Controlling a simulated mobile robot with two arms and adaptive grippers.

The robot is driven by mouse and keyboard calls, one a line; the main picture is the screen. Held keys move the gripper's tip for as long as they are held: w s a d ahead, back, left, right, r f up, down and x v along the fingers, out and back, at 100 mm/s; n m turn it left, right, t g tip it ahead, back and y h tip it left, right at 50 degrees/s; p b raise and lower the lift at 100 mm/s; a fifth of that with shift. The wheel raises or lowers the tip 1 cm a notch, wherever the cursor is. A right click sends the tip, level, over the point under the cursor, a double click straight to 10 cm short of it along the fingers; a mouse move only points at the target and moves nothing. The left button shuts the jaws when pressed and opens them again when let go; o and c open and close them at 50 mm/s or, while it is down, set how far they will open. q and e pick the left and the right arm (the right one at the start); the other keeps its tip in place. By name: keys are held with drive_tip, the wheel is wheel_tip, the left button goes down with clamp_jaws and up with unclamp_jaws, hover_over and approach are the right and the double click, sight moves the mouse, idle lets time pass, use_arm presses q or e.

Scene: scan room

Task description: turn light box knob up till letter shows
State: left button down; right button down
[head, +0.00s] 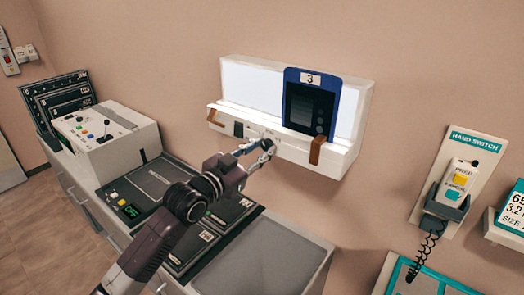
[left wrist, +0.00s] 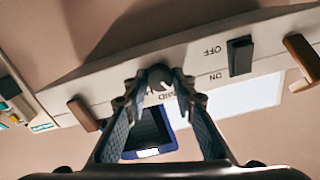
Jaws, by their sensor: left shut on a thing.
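The light box (head: 333,160) is on the wall, and its white panel (head: 250,86) is lit. A blue-framed film (head: 292,110) labelled 3 hangs on its front; its window is dark and I can make out no letter. My left gripper (head: 256,148) reaches the box's lower front strip. In the left wrist view, my left gripper (left wrist: 158,88) is shut on the small dark round knob (left wrist: 160,75), with a finger on each side. Fingers hide part of the knob and its lettering. My right gripper is not in view.
A black switch (left wrist: 240,55) marked OFF and ON sits beside the knob. Brown clips (head: 317,150) stick out from the strip. A control console (head: 110,140) stands left, dark panels (head: 150,180) lie below, and a hand switch (head: 455,185) hangs right.

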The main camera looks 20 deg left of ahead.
use_arm(q)
drive_tip(key=m, duration=0.5)
drive_tip(key=shift+m, duration=0.4)
idle(0.4)
drive_tip(key=c, duration=1.6)
unclamp_jaws()
drive_tip(key=shift+s, duration=0.1)
drive_tip(key=v, duration=1.2)
